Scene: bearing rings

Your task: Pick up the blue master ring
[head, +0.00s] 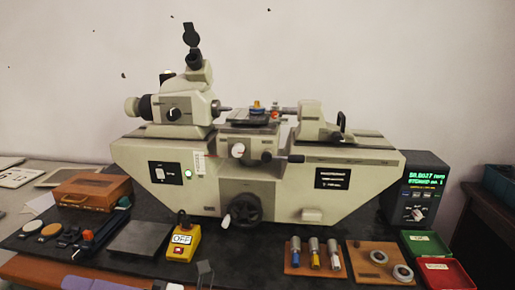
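A small part with blue and yellow on it (257,109) sits on the stage (250,118) in the middle of the measuring machine. It is too small to tell whether it is the blue master ring. A blue-banded metal cylinder (296,251) stands on a brown board at the front, beside a yellow-banded one (314,254) and a red-banded one (334,254). Two grey rings (378,257) (402,273) lie on a wooden board to the right, with no clear blue on them.
The large beige measuring machine (270,185) fills the middle of the bench. A yellow switch box (183,243), a grey plate (145,238) and a wooden case (93,191) stand to the left. Green (424,243) and red (444,275) trays and a display unit (417,200) are at the right.

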